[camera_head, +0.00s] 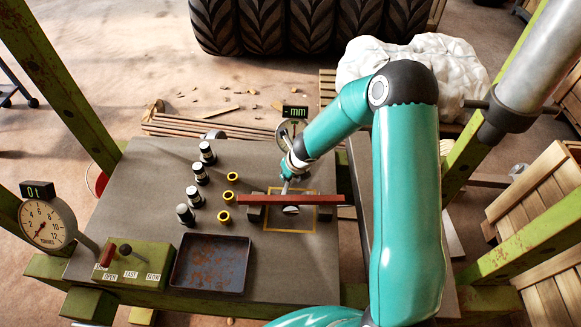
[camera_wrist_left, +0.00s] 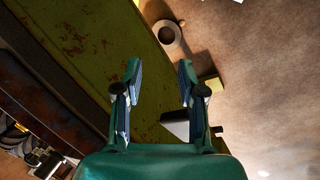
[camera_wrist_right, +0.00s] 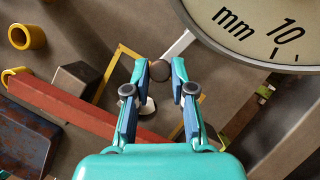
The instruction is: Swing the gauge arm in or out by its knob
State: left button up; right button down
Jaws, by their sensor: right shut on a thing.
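My right gripper (camera_wrist_right: 159,76) is shut on the gauge arm's round brown knob (camera_wrist_right: 160,69) in the right wrist view. The pale gauge arm (camera_wrist_right: 179,45) runs from the knob up and right toward the large dial (camera_wrist_right: 270,25) marked in mm. In the head view the right gripper (camera_head: 286,184) is small, just behind the red bar (camera_head: 318,199); the knob is hidden there. The gauge's display (camera_head: 295,112) reads "- mm", and its dial (camera_head: 284,135) is partly covered by my arm. My left gripper (camera_wrist_left: 160,72) is open and empty beside a green beam, seen only in the left wrist view.
On the grey table (camera_head: 140,168) stand several dark cylinders (camera_head: 200,173), yellow rings (camera_head: 225,216), a rusty tray (camera_head: 211,264) and a green control box (camera_head: 130,265). A tonnes gauge (camera_head: 46,224) stands at left. Green posts flank the table.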

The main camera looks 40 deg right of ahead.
jog(key=shift+s+d+n+y+p, duration=0.45)
jog(key=shift+d+n+y+p, duration=0.1)
jog(key=shift+n+p, duration=0.65)
jog(key=c, duration=1)
grip_release()
jog(key=shift+v, duration=3.7)
jog(key=shift+f, duration=0.1)
